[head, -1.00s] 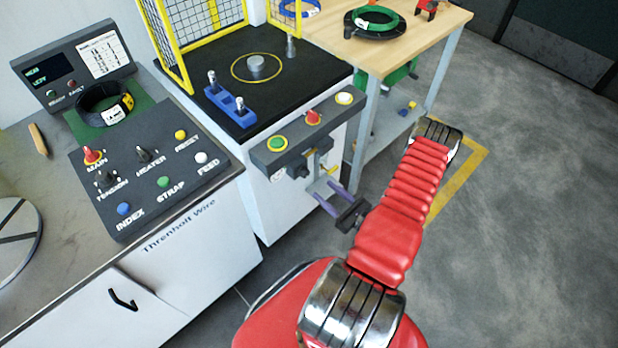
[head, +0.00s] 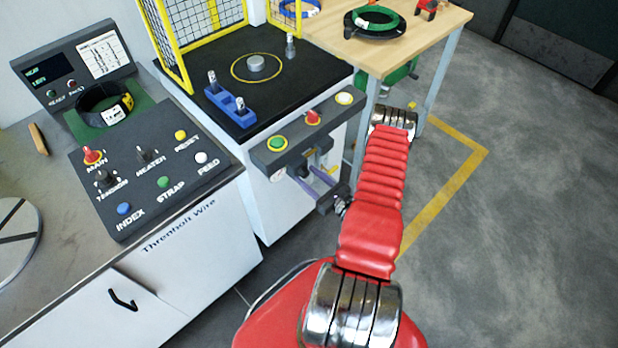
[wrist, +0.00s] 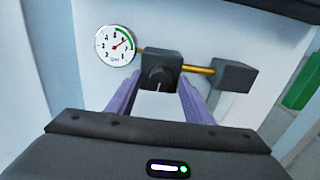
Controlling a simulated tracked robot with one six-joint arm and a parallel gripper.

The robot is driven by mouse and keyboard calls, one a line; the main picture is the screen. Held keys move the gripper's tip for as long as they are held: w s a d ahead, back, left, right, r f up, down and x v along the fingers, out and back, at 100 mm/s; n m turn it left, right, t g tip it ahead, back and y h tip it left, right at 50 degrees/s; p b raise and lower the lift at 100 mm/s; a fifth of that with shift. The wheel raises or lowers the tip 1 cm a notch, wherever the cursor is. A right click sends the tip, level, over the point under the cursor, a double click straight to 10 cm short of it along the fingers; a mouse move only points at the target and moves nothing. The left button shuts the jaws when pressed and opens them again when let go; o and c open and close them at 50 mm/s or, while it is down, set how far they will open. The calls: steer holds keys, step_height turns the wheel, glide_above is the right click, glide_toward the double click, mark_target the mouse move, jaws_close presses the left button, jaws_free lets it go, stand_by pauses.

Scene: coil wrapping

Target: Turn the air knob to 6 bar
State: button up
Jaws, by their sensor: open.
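The air knob (wrist: 159,77) is a dark round knob with a pale mark, on a dark block on the machine's white front. My gripper (wrist: 158,88) has two purple fingers spread apart, one on each side of the knob in the wrist view. I cannot tell whether they touch it. In the head view my gripper (head: 306,172) is below the machine's button bar, and its fingertips and the knob are hard to make out. The pressure gauge (wrist: 115,46) is left of the knob. Its red needle seems to point up and right, near the green arc; the exact value is unclear.
A brass pipe (wrist: 198,70) runs from the knob block to a dark box (wrist: 235,76). The button bar (head: 308,128) juts out above my gripper. The control console (head: 150,170) stands left, a wooden table (head: 420,38) behind. The floor at right is open.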

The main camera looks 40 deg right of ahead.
steer(key=shift+c, duration=0.6)
steer(key=c, duration=0.9)
steer(key=shift+n, duration=0.8)
steer(key=o, duration=1)
steer(key=shift+s, duration=0.1)
steer(key=shift+s+d, duration=0.2)
steer(key=shift+s, duration=6.65)
steer(key=shift+f, duration=0.1)
